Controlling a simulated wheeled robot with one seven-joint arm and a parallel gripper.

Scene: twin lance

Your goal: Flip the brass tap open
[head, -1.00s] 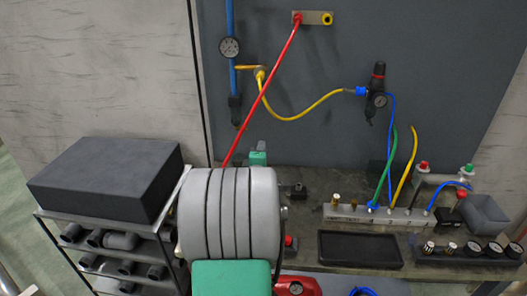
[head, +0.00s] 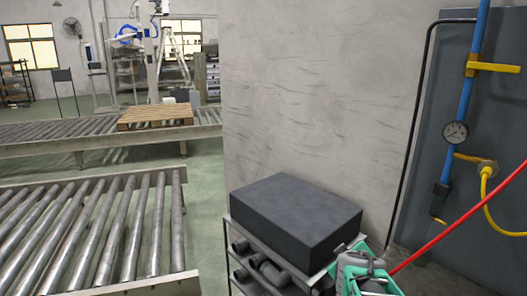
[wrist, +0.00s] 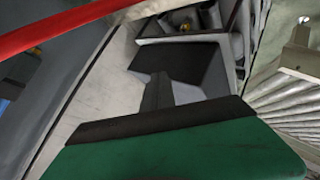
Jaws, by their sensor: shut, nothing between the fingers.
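The brass tap shows at the upper right of the head view as a yellow lever (head: 495,67) on a vertical blue pipe (head: 466,88). The lever sticks out sideways to the right, across the line of the pipe. My gripper (wrist: 158,80) shows in the wrist view with its dark fingers together and nothing held. Part of my green and grey arm shows at the bottom of the head view, below and left of the tap and apart from it. The tap cannot be made out in the wrist view.
A pressure gauge (head: 455,133) and brass fitting (head: 486,169) with a yellow hose sit below the tap. A red hose (head: 450,230) slants across, near my arm. A black box (head: 296,215) stands on a pipe rack at left. Roller conveyors (head: 95,235) lie farther left.

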